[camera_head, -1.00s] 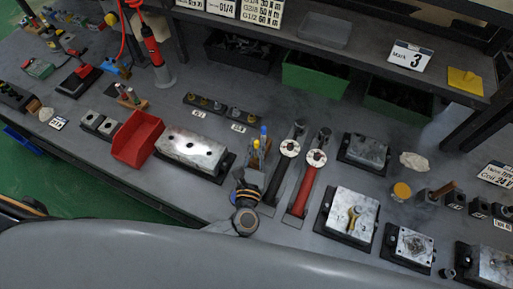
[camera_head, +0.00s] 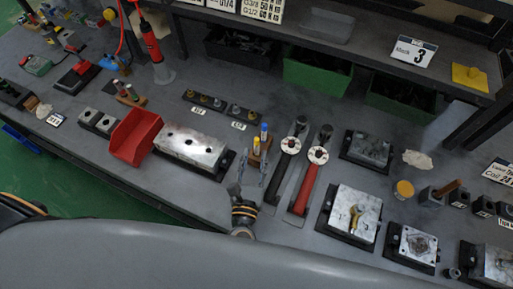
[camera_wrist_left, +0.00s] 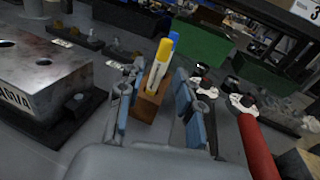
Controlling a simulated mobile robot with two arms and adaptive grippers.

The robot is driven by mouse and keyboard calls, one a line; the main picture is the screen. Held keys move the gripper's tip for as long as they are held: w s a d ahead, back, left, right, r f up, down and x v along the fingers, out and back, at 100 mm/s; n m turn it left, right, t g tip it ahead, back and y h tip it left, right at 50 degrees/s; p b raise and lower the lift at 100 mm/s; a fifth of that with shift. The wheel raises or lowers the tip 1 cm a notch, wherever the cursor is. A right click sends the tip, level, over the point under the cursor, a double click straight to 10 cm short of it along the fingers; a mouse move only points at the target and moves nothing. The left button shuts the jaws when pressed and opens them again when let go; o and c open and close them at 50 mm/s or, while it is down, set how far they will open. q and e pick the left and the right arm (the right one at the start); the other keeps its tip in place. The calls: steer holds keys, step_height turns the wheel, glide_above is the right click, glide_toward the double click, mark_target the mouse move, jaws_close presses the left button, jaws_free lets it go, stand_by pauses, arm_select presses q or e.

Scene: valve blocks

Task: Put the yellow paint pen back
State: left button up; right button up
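The yellow paint pen (camera_head: 256,146) stands in the small wooden block (camera_head: 254,163). In the left wrist view the yellow pen (camera_wrist_left: 157,70) rises from the block (camera_wrist_left: 150,104), close in front of a blue-topped pen (camera_wrist_left: 173,39). The blue pen also shows in the head view (camera_head: 264,131). My left gripper (camera_head: 251,178) is open on the near side of the block. In the left wrist view its fingers (camera_wrist_left: 160,108) are spread, one on each side of the block and pen, with visible gaps. My right gripper is not in view.
Two long-handled tools, one black (camera_head: 286,165) and one red (camera_head: 307,185), lie close right of the block. A metal valve block (camera_head: 190,150) and red bin (camera_head: 136,136) stand left. Green bins (camera_head: 317,78) sit behind under the shelf.

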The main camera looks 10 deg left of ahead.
arm_select(q)
steer(key=s+b, duration=0.2)
steer(key=s, duration=0.4)
steer(key=shift+s+d, duration=0.15)
steer(key=shift+d, duration=0.05)
steer(key=shift+s+r, duration=0.15)
steer(key=shift+s, duration=0.25)
